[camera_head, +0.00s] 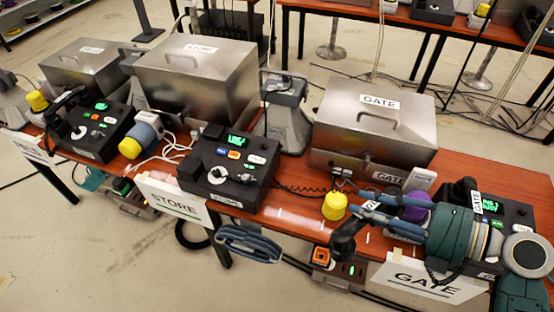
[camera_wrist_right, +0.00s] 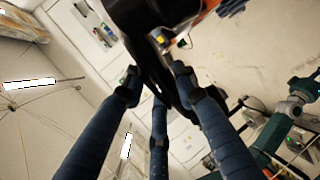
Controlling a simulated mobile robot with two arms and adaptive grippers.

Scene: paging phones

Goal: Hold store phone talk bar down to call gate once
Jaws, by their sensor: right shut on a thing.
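The black store phone (camera_head: 228,168) stands on the red-brown table behind the STORE sign, its small screen lit green. No handset lies on it, and a coiled cord runs from it to the right. My right gripper (camera_head: 356,222) is in front of the GATE box, near the table's front edge. Its blue fingers are shut on a black handset (camera_head: 343,242), held tilted. The handset also shows between the fingers in the right wrist view (camera_wrist_right: 157,75). The talk bar cannot be made out. The gate phone (camera_head: 515,212) is partly hidden behind my right wrist. My left gripper is not in view.
A steel GATE box (camera_head: 375,125) and STORE box (camera_head: 197,75) stand behind the phones. A yellow-capped item (camera_head: 334,206) is close to my right fingers. The GATE sign (camera_head: 425,284) is below my wrist.

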